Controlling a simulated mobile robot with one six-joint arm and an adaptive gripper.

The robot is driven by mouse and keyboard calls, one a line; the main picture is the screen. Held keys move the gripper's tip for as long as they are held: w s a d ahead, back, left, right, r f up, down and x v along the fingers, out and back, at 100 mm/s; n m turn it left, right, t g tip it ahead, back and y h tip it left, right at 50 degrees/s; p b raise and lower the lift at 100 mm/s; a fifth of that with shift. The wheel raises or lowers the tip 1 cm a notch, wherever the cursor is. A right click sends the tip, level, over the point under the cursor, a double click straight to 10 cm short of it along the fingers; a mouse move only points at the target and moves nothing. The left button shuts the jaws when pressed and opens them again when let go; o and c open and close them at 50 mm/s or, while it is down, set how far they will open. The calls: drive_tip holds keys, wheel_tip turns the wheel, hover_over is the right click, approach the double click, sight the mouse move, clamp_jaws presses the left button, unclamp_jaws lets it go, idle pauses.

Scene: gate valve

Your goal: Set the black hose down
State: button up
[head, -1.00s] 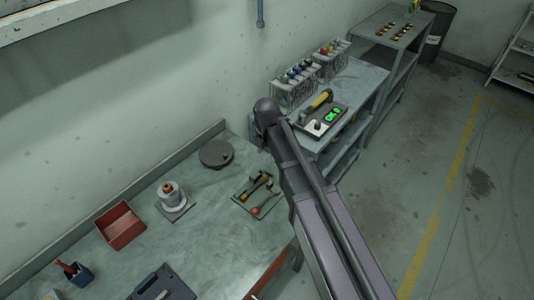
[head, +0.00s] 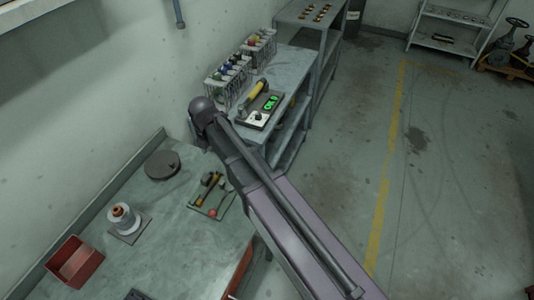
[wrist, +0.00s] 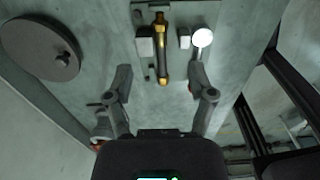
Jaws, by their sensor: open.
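My gripper (wrist: 163,85) is open in the wrist view, its two dark fingers well apart with nothing held between them. It does not show in the head view, where my own arm covers part of the bench. I cannot make out a black hose for certain in either view. A dark, long item (head: 455,41) lies on the lower level of the far rack (head: 427,39), too small to identify.
Open floor (head: 345,150) lies to the right.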

drive_tip(key=s+d+m, duration=0.2)
drive_tip(key=d+m, duration=1.3)
drive_tip(key=d, duration=0.3)
drive_tip(key=s+d+m, duration=0.3)
drive_tip(key=d+m, duration=1.3)
drive_tip(key=d, duration=0.2)
drive_tip(key=shift+s+d+m, duration=0.3)
drive_tip(key=shift+s+d, duration=0.05)
drive_tip(key=shift+d, duration=0.05)
drive_tip(key=shift+c, duration=0.2)
